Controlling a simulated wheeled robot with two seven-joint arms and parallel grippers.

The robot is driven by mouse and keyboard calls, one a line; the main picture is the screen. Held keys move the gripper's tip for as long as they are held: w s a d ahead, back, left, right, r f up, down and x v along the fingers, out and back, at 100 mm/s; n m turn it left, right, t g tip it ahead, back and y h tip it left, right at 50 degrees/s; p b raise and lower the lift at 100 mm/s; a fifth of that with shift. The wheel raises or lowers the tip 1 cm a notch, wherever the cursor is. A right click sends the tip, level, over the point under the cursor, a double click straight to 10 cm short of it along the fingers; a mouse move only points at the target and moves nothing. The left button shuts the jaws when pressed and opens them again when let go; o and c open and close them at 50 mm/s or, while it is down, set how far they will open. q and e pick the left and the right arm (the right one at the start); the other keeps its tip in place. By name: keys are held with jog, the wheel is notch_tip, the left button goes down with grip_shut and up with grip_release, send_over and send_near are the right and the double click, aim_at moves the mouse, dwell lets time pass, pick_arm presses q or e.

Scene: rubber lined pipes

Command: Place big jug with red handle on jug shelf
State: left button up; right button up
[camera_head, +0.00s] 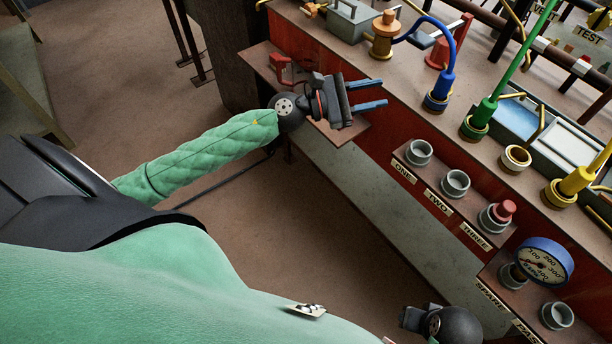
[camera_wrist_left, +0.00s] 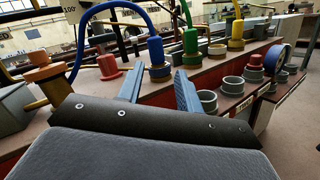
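My left gripper (camera_head: 376,94) is over the small side shelf (camera_head: 256,52), left of the red-fronted bench. Its two blue fingers are apart with nothing between them; the wrist view also shows this gap (camera_wrist_left: 159,72). A red, bracket-shaped piece (camera_head: 282,67) shows on the shelf, just behind my left wrist. I cannot tell if it is the jug's red handle. No whole jug can be made out in either view. A dark part of my right gripper (camera_head: 414,318) shows low in the head view; its fingers cannot be made out.
The bench top holds blue (camera_head: 440,90), green (camera_head: 480,115) and yellow (camera_head: 570,185) capped pipes and a brass fitting (camera_head: 383,35). Grey sockets (camera_head: 455,184) stand on a lower labelled ledge. A blue gauge (camera_head: 543,262) stands at right. The floor (camera_head: 250,215) before the bench is clear.

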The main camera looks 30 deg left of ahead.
pick_arm(q)
jog(key=s+a+f+m+t+y, duration=0.3)
jog(key=f+m+y, duration=0.5)
jog(key=m, duration=1)
jog(key=s+a+f+m+t+y, duration=0.1)
jog(key=s+a+f+m+y, duration=0.25)
jog(key=f+m+y, duration=1)
jog(key=s+d+f+n+g+h, duration=0.2)
jog(key=s+f+n+g, duration=0.1)
jog(key=s, duration=0.5)
jog(key=s+d+f+n+g+h, duration=0.2)
jog(key=s+d+f+g, duration=0.1)
jog(key=s+g, duration=0.3)
jog(key=s+d+f+n+g+h, duration=0.2)
jog(key=s+n+g+h, duration=0.1)
jog(key=s, duration=0.7)
jog(key=shift+s+d+f+n+g, duration=0.25)
jog(key=shift+d+f+n+g, duration=0.15)
jog(key=shift+g, duration=0.5)
jog(key=shift+d, duration=0.1)
